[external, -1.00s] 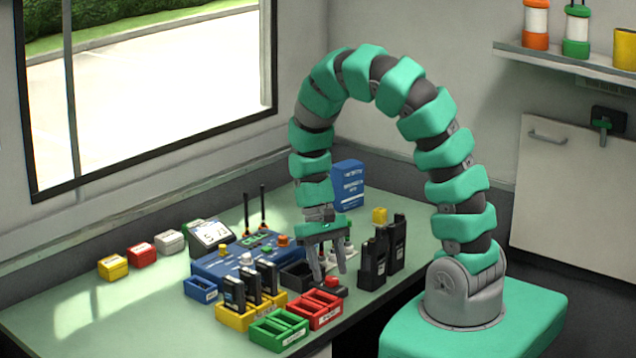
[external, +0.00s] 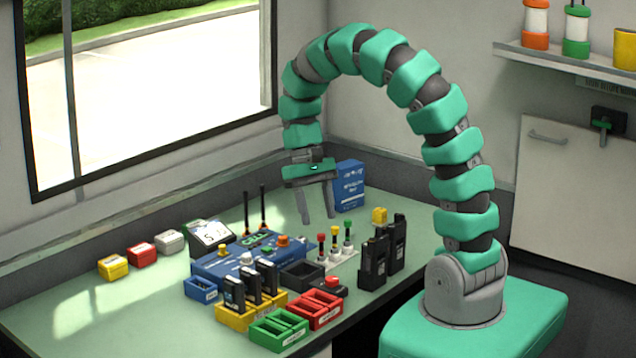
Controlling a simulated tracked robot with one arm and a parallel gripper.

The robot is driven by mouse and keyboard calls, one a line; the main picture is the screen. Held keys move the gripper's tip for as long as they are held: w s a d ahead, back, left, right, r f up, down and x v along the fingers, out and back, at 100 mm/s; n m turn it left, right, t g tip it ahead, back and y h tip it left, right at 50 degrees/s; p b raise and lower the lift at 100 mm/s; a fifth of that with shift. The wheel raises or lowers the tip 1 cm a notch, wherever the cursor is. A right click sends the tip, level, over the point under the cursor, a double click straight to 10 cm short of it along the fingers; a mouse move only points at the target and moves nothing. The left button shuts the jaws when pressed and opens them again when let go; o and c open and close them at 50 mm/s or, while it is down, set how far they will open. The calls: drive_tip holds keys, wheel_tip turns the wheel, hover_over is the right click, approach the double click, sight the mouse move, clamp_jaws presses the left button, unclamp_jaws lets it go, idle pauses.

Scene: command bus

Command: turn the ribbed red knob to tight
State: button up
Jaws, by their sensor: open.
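A small red knob (external: 333,282) sits on a dark base on the table, just behind the red tray. A second red-topped piece (external: 321,238) stands on a white plate (external: 343,258) beside a green-topped piece (external: 348,225) and another. Ribs are too small to tell on either red piece, and so is any tight marking. My gripper (external: 318,219) is open and empty, its fingers pointing down. In the picture its fingertips are just above the red-topped piece and well above the red knob; its exact depth is unclear.
A blue console (external: 225,266) with antennas, a black open box (external: 301,274), and yellow, green and red trays (external: 315,309) crowd the table's middle. Black radios (external: 374,258) stand right of the white plate. A blue box (external: 349,187) is behind. The front left table is clear.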

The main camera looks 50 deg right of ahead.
drive_tip(key=n+t+h+b, duration=0.2)
drive_tip(key=n+t+b, duration=0.2)
drive_tip(key=n+b, duration=1.2)
hover_over(332, 280)
drive_tip(key=p, duration=0.3)
drive_tip(key=n, duration=0.2)
wheel_tip(332, 280, down, 13)
drive_tip(key=b, duration=0.4)
drive_tip(key=shift+r+b, duration=0.1)
drive_tip(key=shift+b, duration=0.25)
drive_tip(key=c, duration=1)
